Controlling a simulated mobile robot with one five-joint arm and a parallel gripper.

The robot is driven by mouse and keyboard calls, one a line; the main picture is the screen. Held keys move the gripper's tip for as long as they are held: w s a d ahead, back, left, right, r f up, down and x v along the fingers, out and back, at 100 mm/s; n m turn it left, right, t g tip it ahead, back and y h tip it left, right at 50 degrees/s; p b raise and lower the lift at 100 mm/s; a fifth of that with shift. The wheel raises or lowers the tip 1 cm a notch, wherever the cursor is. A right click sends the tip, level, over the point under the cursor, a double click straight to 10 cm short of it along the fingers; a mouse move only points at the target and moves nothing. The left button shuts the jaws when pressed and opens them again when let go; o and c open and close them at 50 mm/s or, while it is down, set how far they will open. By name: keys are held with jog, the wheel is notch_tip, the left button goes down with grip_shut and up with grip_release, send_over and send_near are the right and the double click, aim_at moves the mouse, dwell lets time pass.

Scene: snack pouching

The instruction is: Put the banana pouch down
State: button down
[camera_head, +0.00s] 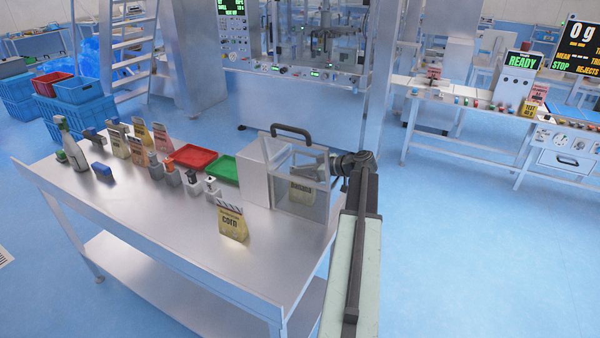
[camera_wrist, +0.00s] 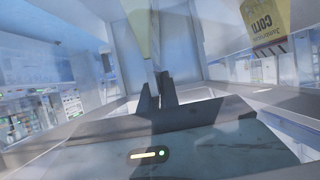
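The banana pouch (camera_head: 302,190), tan with a dark label, shows through the clear front of a box-like chamber (camera_head: 297,207) at the table's right end; its print is too small to read surely. My arm reaches in from the right, and the chamber and wrist hide my fingertips in the head view. In the wrist view my gripper (camera_wrist: 157,92) has its dark fingers close together on a pale yellow pouch edge (camera_wrist: 146,30). Whether the pouch touches the chamber floor cannot be told.
A corn pouch (camera_head: 232,222) stands on the steel table (camera_head: 185,240) in front of the chamber; it also shows in the wrist view (camera_wrist: 266,25). Green (camera_head: 224,169) and red (camera_head: 194,156) trays, bottles and more pouches stand farther left. The table's front is clear.

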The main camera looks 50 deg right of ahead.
jog(key=c, duration=1.6)
grip_release()
jog(key=shift+r, duration=0.1)
jog(key=p+v, duration=0.5)
jog(key=v, duration=0.7)
jog(key=shift+r, duration=0.1)
